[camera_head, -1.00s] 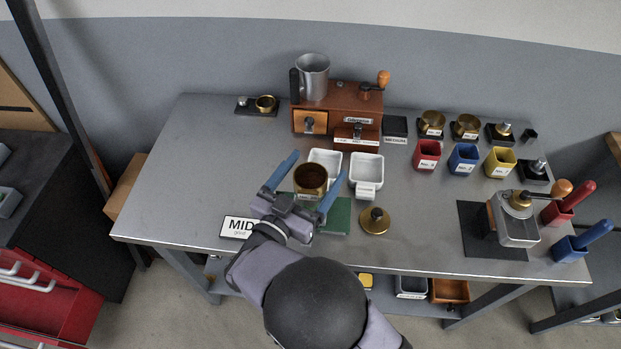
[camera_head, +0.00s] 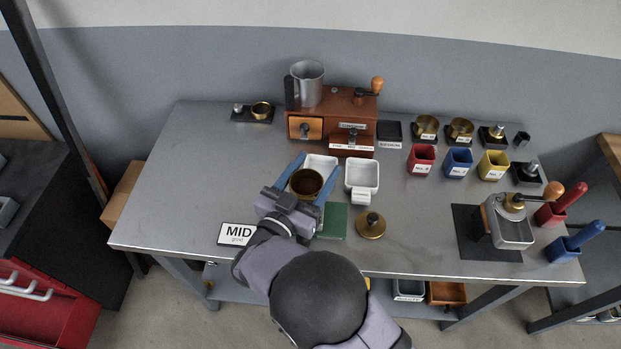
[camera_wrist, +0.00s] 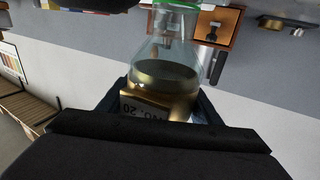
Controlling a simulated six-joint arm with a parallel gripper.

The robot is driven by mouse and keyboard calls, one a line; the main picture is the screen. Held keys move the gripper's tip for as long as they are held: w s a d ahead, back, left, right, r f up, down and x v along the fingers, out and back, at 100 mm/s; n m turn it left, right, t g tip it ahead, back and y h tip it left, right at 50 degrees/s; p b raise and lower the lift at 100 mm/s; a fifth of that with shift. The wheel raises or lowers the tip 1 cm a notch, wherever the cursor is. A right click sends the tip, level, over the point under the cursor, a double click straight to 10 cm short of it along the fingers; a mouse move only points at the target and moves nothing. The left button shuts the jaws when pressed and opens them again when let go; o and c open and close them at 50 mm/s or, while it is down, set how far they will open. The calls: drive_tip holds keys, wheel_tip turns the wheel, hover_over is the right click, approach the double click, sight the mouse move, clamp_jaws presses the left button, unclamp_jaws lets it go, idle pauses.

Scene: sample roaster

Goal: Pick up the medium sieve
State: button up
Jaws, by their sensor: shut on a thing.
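A brass sieve cup (camera_head: 306,184) with a dark inside is between the blue fingers of my gripper (camera_head: 317,167), left of centre on the table. My gripper is shut on it, one finger at each side. In the wrist view the brass cup (camera_wrist: 160,92) sits between the jaws, its label reading "NO. 20" upside down. A clear glass-like shape (camera_wrist: 174,45) shows above it there. I cannot tell whether the cup is off the surface. Two more brass cups, one here (camera_head: 425,127) and one here (camera_head: 460,130), stand at the back right.
A green mat (camera_head: 333,221) lies partly under my gripper. White trays, one behind (camera_head: 320,161) and one to the right (camera_head: 361,175), stand close by. A brass lid (camera_head: 371,225) lies right of the mat.

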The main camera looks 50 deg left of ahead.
wheel_tip(320, 180, up, 10)
drive_tip(key=b, duration=0.2)
idle(0.4)
